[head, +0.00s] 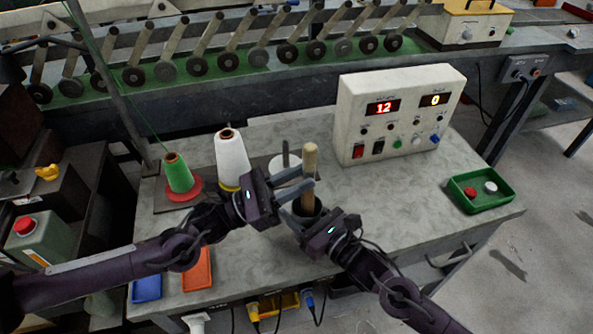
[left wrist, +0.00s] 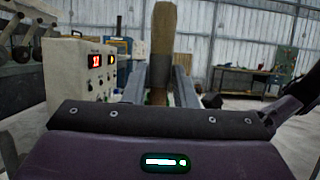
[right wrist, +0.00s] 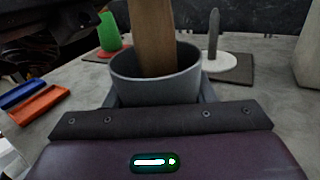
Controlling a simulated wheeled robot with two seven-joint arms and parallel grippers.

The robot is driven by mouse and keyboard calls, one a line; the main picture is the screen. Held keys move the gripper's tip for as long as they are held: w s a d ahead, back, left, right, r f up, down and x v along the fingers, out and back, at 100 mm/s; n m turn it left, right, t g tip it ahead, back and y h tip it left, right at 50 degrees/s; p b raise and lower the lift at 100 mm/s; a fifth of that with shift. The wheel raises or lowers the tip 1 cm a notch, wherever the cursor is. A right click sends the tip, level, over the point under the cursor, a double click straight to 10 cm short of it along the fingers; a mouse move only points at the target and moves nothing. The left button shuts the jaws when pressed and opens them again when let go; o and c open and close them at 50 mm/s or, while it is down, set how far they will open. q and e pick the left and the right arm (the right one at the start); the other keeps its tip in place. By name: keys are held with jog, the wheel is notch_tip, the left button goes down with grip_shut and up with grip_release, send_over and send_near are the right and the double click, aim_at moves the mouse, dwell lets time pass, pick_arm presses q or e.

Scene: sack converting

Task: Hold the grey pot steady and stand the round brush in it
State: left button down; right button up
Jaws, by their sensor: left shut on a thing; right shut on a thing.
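The round brush (head: 310,160) stands nearly upright with its wooden handle up. My left gripper (head: 304,181) is shut on the handle; the handle also shows between the fingers in the left wrist view (left wrist: 163,45). The grey pot (right wrist: 155,88) is upright, and my right gripper (head: 301,214) is shut on it, a finger at each side. In the right wrist view the brush (right wrist: 153,40) passes down inside the pot's rim. Its lower end and bristles are hidden, so I cannot tell whether it touches the bottom.
A white thread cone (head: 232,158) and a green cone (head: 178,173) stand at left, beside a white-based spindle (head: 285,170). A control box (head: 398,115) stands behind right. A green tray (head: 480,205) lies far right; blue (head: 146,288) and orange (head: 197,270) trays lie front left.

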pick_arm(q)
jog(key=shift+f, duration=0.2)
jog(key=c, duration=1.1)
grip_release()
jog(key=v, duration=1.2)
pick_arm(e)
jog(key=o, duration=1)
jog(key=shift+o, duration=0.2)
